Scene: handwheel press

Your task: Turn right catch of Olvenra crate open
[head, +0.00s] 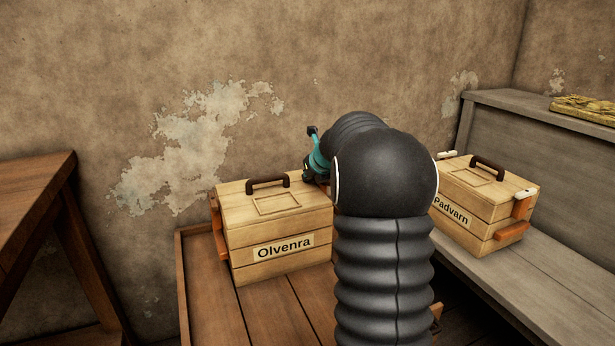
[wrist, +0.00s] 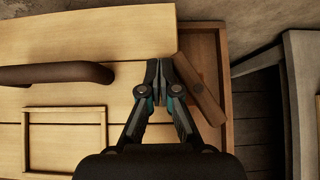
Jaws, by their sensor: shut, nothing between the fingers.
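The pale wooden Olvenra crate (head: 290,262) stands on a brown wooden table, its lid down with a dark handle (head: 267,183) on top. In the wrist view I look down on its lid (wrist: 90,30). The crate's right catch (wrist: 203,92), a brown bar, lies slanted beside the lid's right edge. My gripper (wrist: 159,70) is shut and empty over that edge, just left of the catch's upper end; I cannot tell if they touch. In the head view my arm hides the right catch and most of my gripper.
A Padvarn crate (head: 487,205) stands on a grey bench (head: 550,262) to the right. A brown table (head: 35,195) is at the left, and a stained wall stands close behind. The Olvenra crate's table has a raised rim (head: 181,285), with bare boards in front of the crate.

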